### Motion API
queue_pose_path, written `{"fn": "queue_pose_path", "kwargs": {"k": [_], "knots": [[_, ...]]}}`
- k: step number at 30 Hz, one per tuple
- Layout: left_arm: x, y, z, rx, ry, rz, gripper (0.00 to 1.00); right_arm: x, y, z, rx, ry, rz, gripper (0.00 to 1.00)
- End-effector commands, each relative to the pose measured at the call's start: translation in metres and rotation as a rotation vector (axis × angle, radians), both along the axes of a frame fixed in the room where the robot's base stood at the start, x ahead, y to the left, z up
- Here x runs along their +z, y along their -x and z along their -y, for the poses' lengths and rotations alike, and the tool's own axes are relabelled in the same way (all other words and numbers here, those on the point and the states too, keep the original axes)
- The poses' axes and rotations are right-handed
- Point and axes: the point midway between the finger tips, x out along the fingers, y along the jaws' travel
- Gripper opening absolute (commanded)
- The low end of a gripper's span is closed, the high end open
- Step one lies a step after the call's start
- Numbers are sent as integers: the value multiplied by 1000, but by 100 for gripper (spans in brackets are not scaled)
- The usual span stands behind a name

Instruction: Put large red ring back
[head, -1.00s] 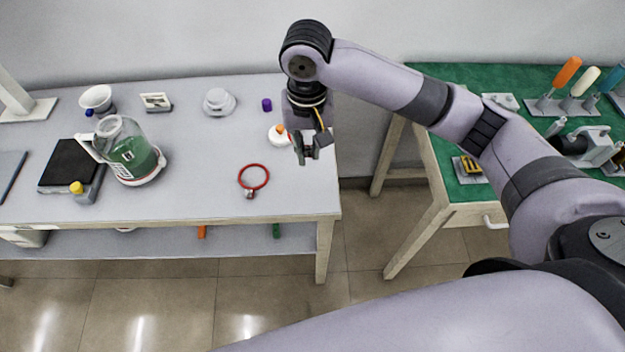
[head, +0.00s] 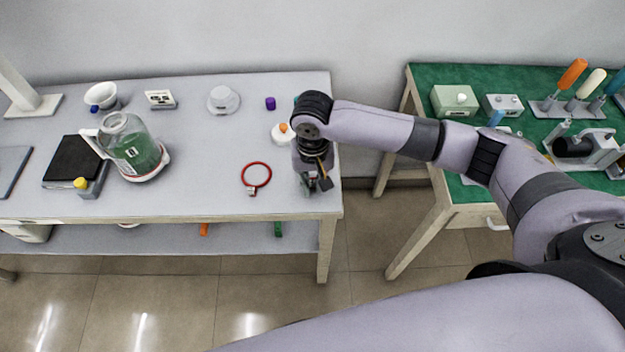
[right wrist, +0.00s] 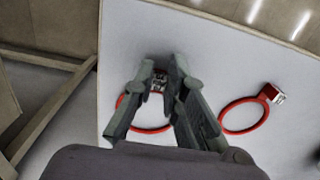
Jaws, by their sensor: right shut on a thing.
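My right gripper (head: 318,186) is at the front right corner of the white table, pointing down. In the right wrist view its fingers (right wrist: 158,78) are closed on the metal clasp of a red ring (right wrist: 150,129). This ring hangs or lies just under the fingers, partly hidden by them; I cannot tell whether it touches the table. A second red ring (head: 256,174) with a small metal clasp lies flat to the left of the gripper, and also shows in the right wrist view (right wrist: 243,116). I cannot tell surely which ring is larger. My left gripper is not seen.
The white table (head: 205,195) also holds a glass jug with green contents (head: 134,152), a white orange-topped container (head: 283,133) behind the gripper, and a purple piece (head: 270,103). The table's front and right edges are close to the gripper. A green-topped table (head: 425,88) stands right, beyond a gap.

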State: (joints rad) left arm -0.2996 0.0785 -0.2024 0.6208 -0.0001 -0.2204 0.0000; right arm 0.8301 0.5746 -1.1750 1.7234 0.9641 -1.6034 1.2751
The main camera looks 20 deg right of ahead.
Motion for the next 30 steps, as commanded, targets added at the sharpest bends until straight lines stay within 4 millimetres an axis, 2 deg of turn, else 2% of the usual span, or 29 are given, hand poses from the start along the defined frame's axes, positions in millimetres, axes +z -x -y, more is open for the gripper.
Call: {"fn": "queue_pose_path", "kwargs": {"k": [5, 6, 15, 25, 30], "knots": [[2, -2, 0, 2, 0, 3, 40, -2, 0, 0, -1, -1, -1, 0], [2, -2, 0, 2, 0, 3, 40, -2, 0, 0, -1, -1, 0, 14], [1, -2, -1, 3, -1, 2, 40, -2, 0, 0, -1, 0, 0, 32], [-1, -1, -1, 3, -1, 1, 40, 1, -1, 0, 0, 1, 2, 32], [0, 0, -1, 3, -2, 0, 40, 25, -1, -1, 0, -3, 4, 32]]}}
